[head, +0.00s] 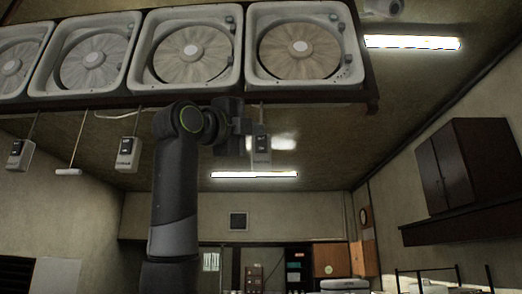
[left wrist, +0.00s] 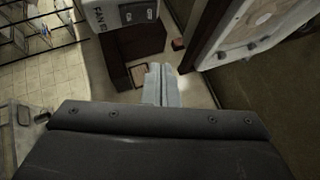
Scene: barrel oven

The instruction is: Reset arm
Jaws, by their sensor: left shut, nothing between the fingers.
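My left arm rises from the bottom of the head view, bent near the ceiling. My left gripper (head: 240,126) is up by a hanging control box (head: 262,147), mostly dark and seen at an angle. In the left wrist view the two pale fingers of my left gripper (left wrist: 162,84) are together with nothing between them. My right gripper is in neither view.
Several round fans in white frames (head: 300,46) hang overhead. More control boxes (head: 128,154) hang left of my arm. A dark wall cabinet (head: 469,165) is at the right. A metal rack (left wrist: 40,25) shows in the wrist view. The air right of the arm looks open.

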